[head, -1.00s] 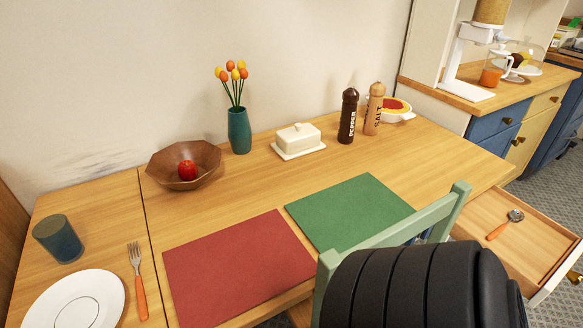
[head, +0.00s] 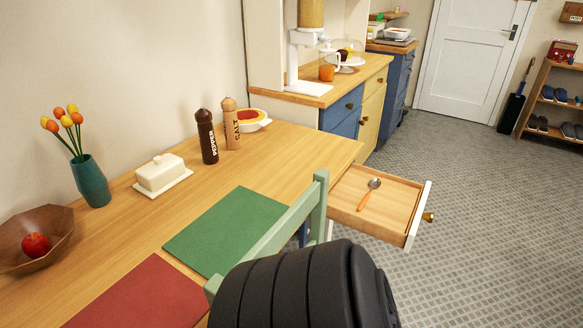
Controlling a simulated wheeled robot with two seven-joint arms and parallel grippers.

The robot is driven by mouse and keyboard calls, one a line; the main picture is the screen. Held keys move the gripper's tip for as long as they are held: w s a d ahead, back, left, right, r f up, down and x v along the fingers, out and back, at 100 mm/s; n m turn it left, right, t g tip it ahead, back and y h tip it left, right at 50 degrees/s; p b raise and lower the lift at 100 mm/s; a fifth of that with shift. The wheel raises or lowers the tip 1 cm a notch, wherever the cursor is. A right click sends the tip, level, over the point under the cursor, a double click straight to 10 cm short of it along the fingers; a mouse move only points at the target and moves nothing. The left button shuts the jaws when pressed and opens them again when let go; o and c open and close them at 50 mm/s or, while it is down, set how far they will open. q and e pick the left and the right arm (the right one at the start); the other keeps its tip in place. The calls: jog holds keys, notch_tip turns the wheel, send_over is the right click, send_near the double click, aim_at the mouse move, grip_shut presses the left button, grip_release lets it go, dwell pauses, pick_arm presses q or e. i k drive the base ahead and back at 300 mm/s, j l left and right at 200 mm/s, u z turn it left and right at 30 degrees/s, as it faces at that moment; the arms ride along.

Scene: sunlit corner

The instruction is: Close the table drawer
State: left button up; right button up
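The table drawer (head: 385,205) is pulled out from the right end of the wooden table (head: 280,165). Its white front (head: 418,215) faces right and carries a round brass knob (head: 428,217). A spoon with an orange handle (head: 366,198) lies inside the drawer. A black ribbed part of my arm fills the bottom middle of the view, in front of the chair and left of the drawer. Neither gripper shows.
A green chair (head: 318,210) stands at the table's near side, close to the drawer. Blue and yellow cabinets (head: 370,105) stand behind the drawer. The grey patterned floor (head: 480,220) to the right is clear. A shoe rack (head: 556,100) stands at the far right.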

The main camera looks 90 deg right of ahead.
aim_at(392, 213)
jog(key=z, duration=0.5)
jog(key=k+z, duration=0.15)
jog(key=z, duration=0.8)
jog(key=k+z, duration=0.1)
jog(key=z, duration=0.4)
jog(key=l+z, duration=0.15)
jog(key=z, duration=0.35)
jog(key=k+l+z, duration=0.1)
jog(key=z, duration=0.4)
jog(key=l+z, duration=0.1)
jog(key=z, duration=0.4)
